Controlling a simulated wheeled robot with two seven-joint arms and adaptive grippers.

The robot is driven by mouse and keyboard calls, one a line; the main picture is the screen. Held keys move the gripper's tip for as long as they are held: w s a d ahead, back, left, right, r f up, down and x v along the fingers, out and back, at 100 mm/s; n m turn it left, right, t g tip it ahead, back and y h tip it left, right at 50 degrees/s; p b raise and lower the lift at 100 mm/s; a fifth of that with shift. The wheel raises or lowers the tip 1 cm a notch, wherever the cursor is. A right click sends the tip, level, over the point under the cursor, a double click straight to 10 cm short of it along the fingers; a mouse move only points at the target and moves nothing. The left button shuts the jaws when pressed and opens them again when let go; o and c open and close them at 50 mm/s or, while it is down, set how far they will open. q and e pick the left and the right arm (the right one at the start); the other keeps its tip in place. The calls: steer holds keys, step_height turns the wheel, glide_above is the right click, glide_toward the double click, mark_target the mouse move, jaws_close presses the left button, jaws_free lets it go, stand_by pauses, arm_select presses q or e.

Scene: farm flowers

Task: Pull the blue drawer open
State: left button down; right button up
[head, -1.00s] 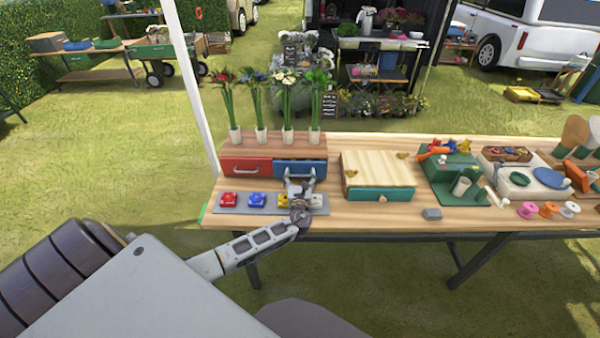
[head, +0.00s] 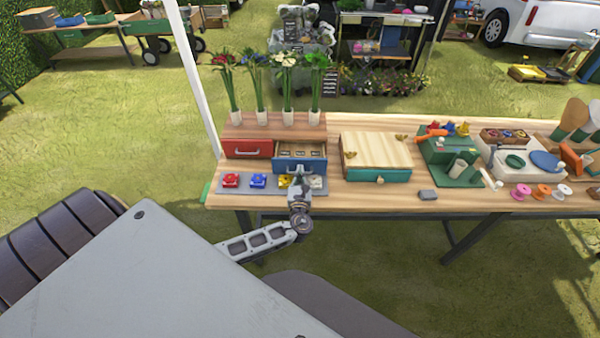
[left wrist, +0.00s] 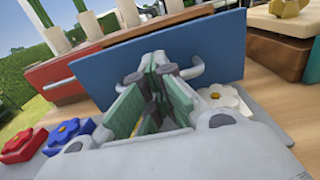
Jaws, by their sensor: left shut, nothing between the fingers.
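The blue drawer (head: 286,166) stands pulled out of the wooden cabinet at the table's left, and small dark items show inside it. Its blue front also fills the middle of the left wrist view (left wrist: 218,48). My left gripper (head: 297,173) is at the front of the drawer, at its handle. In the left wrist view my gripper (left wrist: 163,75) is shut, its fingertips by the pale handle (left wrist: 192,68). The fingers hide part of the handle, so I cannot tell whether they touch it. My right gripper is not in view.
A red drawer (head: 246,148) sits shut left of the blue one. Flowers in several vases (head: 288,118) stand on the cabinet. A grey tray (head: 212,188) with coloured flower pieces lies in front. A wooden box (head: 376,152) stands to the right.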

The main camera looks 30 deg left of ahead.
arm_select(q)
steer(key=shift+c, duration=0.8)
jaws_free()
steer(key=shift+s+f, duration=0.1)
steer(key=shift+f, duration=0.05)
steer(key=shift+o, duration=0.5)
steer(key=v, duration=1.2)
